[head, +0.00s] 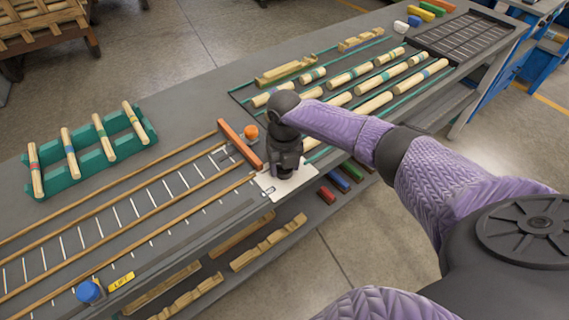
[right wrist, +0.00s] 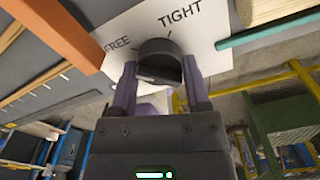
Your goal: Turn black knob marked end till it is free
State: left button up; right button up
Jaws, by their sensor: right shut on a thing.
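The black knob (right wrist: 158,52) stands on a white plate (right wrist: 200,45) printed FREE on the left and TIGHT on the right. A pale mark shows on the knob's near lower side; I cannot tell which word the knob is set to. My right gripper (right wrist: 160,80) is shut on the knob, one finger on each side. In the head view my right gripper (head: 285,172) points down over the white plate (head: 296,184) and hides the knob. The plate lies at the bench's front edge, beside the end of an orange bar (head: 240,144). My left gripper is not in view.
The orange bar crosses the ruled wooden track, with an orange knob (head: 250,131) by it. A blue knob (head: 90,292) sits by a LIFT label (head: 121,281). A green rack (head: 108,149) of turned pieces stands left; more turned rods (head: 375,104) lie behind my arm.

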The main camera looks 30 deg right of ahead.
jog(key=o, duration=1.3)
notch_tip(320, 180, up, 10)
jog(key=p, duration=0.3)
jog(key=shift+a+f, duration=0.1)
